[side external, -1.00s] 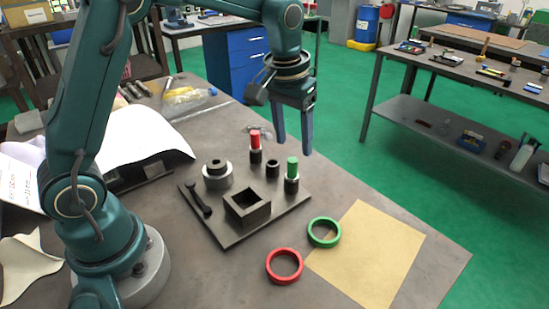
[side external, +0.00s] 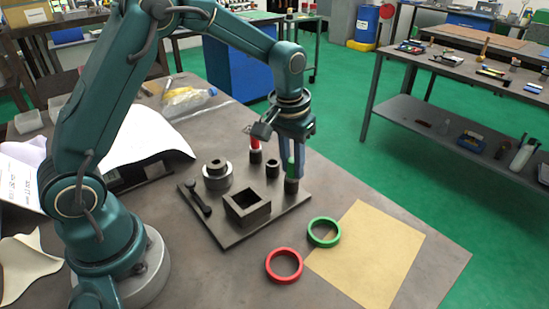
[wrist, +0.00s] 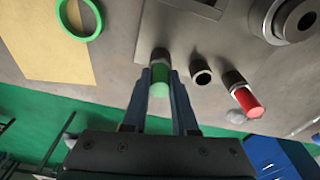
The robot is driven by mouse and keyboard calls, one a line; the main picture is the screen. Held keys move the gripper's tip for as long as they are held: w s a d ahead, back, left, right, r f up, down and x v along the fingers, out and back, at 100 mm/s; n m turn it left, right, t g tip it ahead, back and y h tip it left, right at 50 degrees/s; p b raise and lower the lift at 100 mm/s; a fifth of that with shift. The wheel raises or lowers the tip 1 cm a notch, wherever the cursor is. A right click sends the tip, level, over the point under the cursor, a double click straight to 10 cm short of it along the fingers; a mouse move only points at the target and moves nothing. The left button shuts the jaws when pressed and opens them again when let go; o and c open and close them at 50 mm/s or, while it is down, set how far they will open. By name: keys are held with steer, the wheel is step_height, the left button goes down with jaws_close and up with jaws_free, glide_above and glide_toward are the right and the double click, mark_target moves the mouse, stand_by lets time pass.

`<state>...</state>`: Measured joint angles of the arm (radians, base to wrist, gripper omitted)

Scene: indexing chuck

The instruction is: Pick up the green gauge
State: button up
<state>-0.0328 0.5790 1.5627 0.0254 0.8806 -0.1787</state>
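The green gauge (side external: 291,168) is an upright cylinder with a green top, standing in a dark socket at the right corner of the dark base plate (side external: 234,238). In the wrist view its green top (wrist: 160,82) lies between my two fingers. My gripper (side external: 291,170) points down over it, with one finger on each side. The fingers look open, with a narrow gap to the gauge in the wrist view (wrist: 161,78). In the side view the fingers hide part of the gauge.
A red-topped gauge (side external: 255,152) and an empty dark socket (side external: 272,168) stand close by. Green (side external: 324,232) and red (side external: 284,266) rings lie in front.

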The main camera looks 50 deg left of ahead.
jaws_close()
steer(key=shift+r, duration=0.1)
steer(key=shift+r, duration=0.65)
step_height(320, 180, up, 3)
steer(key=shift+f, duration=0.1)
steer(key=s+a+r, duration=0.6)
steer(key=s+a, duration=0.4)
steer(key=a, duration=0.2)
steer(key=shift+s+a, duration=0.15)
steer(key=shift+s, duration=0.2)
steer(key=shift+f, duration=0.15)
